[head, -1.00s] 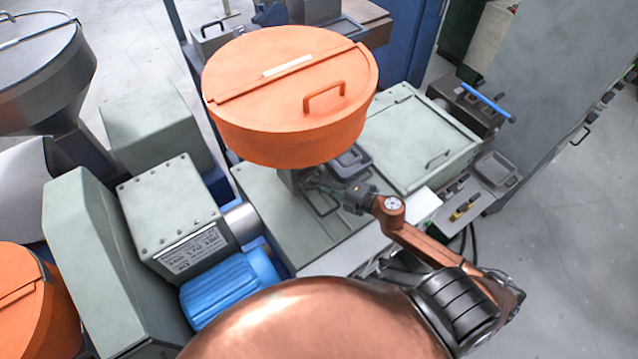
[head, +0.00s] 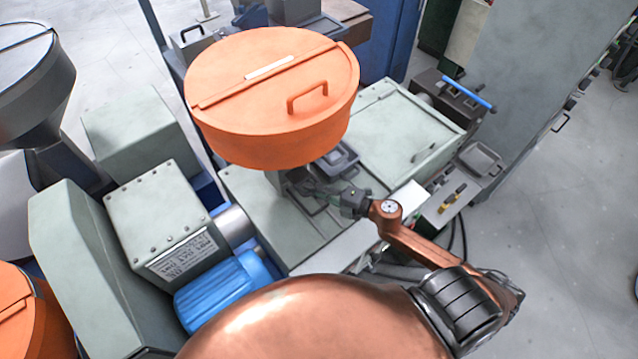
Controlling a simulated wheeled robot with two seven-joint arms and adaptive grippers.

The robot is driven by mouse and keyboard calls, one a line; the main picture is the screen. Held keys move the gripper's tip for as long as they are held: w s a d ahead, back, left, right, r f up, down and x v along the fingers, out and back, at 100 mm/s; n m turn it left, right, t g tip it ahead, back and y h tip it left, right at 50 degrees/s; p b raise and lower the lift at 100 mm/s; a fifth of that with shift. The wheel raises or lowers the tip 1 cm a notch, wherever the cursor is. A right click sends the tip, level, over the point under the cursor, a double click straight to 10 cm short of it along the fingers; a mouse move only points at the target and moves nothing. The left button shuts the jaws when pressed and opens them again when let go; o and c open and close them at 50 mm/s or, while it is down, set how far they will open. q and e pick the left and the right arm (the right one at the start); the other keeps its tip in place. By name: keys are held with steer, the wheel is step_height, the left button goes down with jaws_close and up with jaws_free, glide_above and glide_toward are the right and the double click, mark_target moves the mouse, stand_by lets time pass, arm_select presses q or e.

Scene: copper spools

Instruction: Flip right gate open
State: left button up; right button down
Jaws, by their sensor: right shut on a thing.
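My right gripper (head: 308,189) reaches in from the right, below the orange hopper (head: 270,95), over the grey-green machine top (head: 255,215). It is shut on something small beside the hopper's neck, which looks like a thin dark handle. The hopper and fingers partly hide it, so I cannot tell exactly which part is held. A flat grey-green panel with a bar handle (head: 400,135) lies to the right and appears level. I cannot tell which of these parts is the right gate. My left gripper is not in view.
A blue ribbed motor (head: 222,290) and a grey gearbox (head: 160,225) stand at the left. A dark tray (head: 343,158) sits behind the gripper. A blue-handled box (head: 455,100) is at the right back. Open floor (head: 560,230) lies at the right.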

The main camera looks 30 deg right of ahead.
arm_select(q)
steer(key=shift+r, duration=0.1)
arm_select(e)
steer(key=shift+s+d+f, duration=0.15)
steer(key=shift+s, duration=1)
steer(key=c, duration=2)
jaws_free()
steer(key=shift+s+d, duration=0.1)
steer(key=shift+s, duration=0.05)
steer(key=shift+o, duration=0.2)
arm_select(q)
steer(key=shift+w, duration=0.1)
arm_select(e)
steer(key=v, duration=1.2)
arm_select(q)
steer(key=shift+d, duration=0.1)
